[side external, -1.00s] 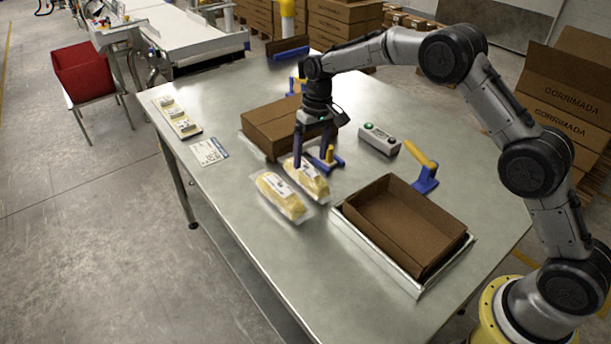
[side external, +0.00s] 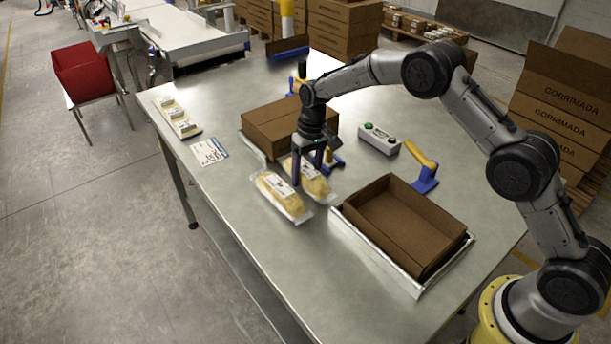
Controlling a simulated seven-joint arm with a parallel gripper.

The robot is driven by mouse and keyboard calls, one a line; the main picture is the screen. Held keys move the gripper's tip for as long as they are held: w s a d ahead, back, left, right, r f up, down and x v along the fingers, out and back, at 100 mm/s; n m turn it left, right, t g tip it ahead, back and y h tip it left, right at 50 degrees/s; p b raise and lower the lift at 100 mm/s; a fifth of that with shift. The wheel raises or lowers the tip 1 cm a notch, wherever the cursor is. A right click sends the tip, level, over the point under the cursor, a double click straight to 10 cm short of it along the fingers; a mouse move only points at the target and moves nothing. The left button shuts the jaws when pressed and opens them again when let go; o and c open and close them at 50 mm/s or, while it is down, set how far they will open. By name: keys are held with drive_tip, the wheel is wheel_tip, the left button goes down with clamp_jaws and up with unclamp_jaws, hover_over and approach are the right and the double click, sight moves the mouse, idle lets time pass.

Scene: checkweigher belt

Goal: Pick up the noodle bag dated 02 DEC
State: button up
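Two clear noodle bags with pale yellow contents and white labels lie side by side on the steel table. One is the front-left bag (side external: 283,197); the other is the back-right bag (side external: 313,184), partly hidden by my gripper. The dates on both labels are too small to read. My gripper (side external: 308,178) points down over the back-right bag, its two dark fingers apart and low, one on the side near the front-left bag. I cannot tell whether the fingers touch the bag. The bag still lies on the table.
A closed brown carton (side external: 278,126) stands just behind the bags. An open, empty brown box (side external: 440,236) sits in a metal tray to the right. A button box (side external: 379,139) and a yellow-handled blue tool (side external: 427,174) lie nearby. The table's front left is clear.

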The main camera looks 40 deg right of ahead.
clamp_jaws()
drive_tip(key=shift+r, duration=0.2)
